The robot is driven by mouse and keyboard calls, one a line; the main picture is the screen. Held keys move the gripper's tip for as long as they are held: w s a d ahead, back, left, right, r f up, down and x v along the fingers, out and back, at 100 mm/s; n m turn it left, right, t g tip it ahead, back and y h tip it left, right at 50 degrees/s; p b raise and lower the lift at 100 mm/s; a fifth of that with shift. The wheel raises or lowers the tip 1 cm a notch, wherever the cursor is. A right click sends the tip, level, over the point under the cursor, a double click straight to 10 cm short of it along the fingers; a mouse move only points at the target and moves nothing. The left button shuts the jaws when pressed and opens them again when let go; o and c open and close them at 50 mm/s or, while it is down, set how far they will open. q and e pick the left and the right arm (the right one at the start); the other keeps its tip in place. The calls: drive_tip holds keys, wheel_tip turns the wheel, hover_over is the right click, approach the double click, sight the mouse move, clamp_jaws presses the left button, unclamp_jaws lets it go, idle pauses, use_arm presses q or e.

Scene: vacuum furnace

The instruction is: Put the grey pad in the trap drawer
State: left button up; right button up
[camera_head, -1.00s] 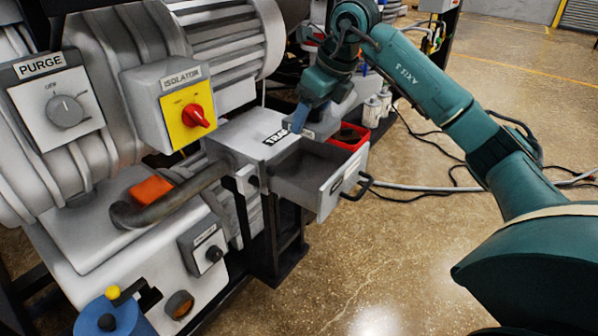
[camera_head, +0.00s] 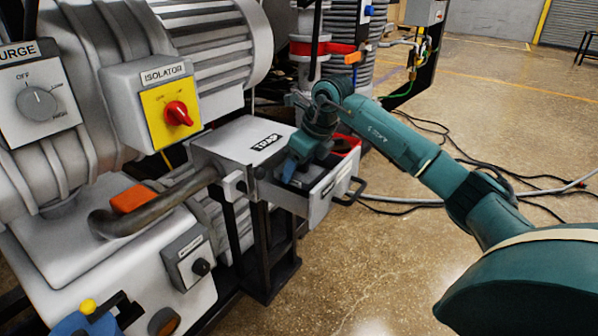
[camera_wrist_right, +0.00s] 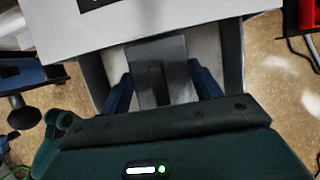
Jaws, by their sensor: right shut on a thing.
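The trap drawer (camera_head: 322,197) is pulled open from the grey trap box (camera_head: 240,140), with a dark handle on its front. My right gripper (camera_head: 288,172) reaches down into the open drawer. In the right wrist view, its blue fingers (camera_wrist_right: 164,90) are shut on the grey pad (camera_wrist_right: 172,50), a flat dark grey plate with a darker raised strip. The pad is between the drawer's side walls (camera_wrist_right: 232,55); whether it touches the floor I cannot tell. In the head view the arm and drawer front mostly hide the pad. My left gripper is not in view.
A red bin (camera_head: 346,143) stands just behind the drawer. The isolator box with its red knob (camera_head: 177,113) and a thick pipe (camera_head: 150,208) are to the left. Cables (camera_head: 420,203) lie on the floor to the right.

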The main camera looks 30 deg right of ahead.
drive_tip(key=shift+f+b, duration=0.3)
drive_tip(key=shift+f, duration=0.3)
drive_tip(key=o, duration=1.1)
drive_tip(key=shift+f, duration=0.15)
drive_tip(key=shift+c, duration=0.2)
drive_tip(key=shift+r, duration=0.3)
use_arm(q)
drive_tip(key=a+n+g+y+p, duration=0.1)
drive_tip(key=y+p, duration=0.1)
drive_tip(key=p, duration=0.1)
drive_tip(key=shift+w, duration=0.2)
use_arm(e)
drive_tip(key=v, duration=1.1)
drive_tip(key=shift+r, duration=0.35)
